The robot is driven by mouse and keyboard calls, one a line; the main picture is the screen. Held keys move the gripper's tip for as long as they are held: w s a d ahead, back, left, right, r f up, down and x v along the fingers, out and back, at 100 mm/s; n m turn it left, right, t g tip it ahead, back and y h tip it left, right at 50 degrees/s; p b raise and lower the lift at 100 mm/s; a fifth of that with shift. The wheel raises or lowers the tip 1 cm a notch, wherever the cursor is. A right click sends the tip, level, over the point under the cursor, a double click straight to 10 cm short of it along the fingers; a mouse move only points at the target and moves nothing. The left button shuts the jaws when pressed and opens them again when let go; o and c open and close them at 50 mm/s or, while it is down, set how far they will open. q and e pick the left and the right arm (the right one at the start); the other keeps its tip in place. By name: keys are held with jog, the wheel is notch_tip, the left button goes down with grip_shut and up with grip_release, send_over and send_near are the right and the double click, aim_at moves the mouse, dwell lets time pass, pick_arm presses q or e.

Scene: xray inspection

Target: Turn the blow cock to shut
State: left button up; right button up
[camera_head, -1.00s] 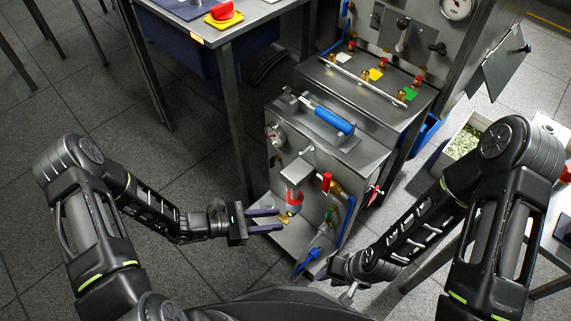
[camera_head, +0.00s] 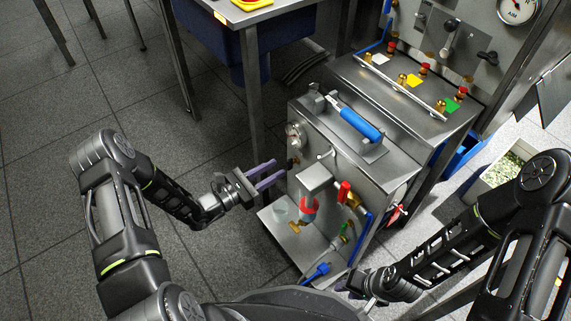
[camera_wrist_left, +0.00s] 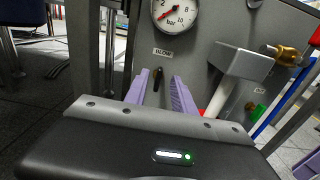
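The blow cock (camera_wrist_left: 157,79) is a small dark lever under the BLOW label and pressure gauge in the left wrist view. It hangs roughly upright on the grey front panel, between my finger tips as seen from the wrist. My left gripper (camera_head: 274,172) is open, its two purple fingers pointing at the cabinet's left front edge, below the gauge (camera_head: 294,136). Its fingers also show in the left wrist view (camera_wrist_left: 161,88); contact with the lever cannot be told. My right gripper (camera_head: 352,285) is low by the cabinet's front right, its fingers mostly hidden.
The steel cabinet (camera_head: 350,165) carries a blue-handled lid, a spout with a red ring (camera_head: 308,207), a red-handled valve (camera_head: 345,193) and a blue lever (camera_head: 318,271). A clear cup (camera_head: 281,210) stands on its base shelf. A table leg (camera_head: 257,115) rises close behind my left gripper.

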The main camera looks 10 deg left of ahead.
aim_at(291, 164)
pick_arm(q)
jog(key=b+x, duration=0.1)
jog(key=x, duration=0.3)
jog(key=shift+w+d, duration=0.25)
jog(key=shift+w, duration=0.05)
jog(key=shift+c, duration=0.2)
grip_shut()
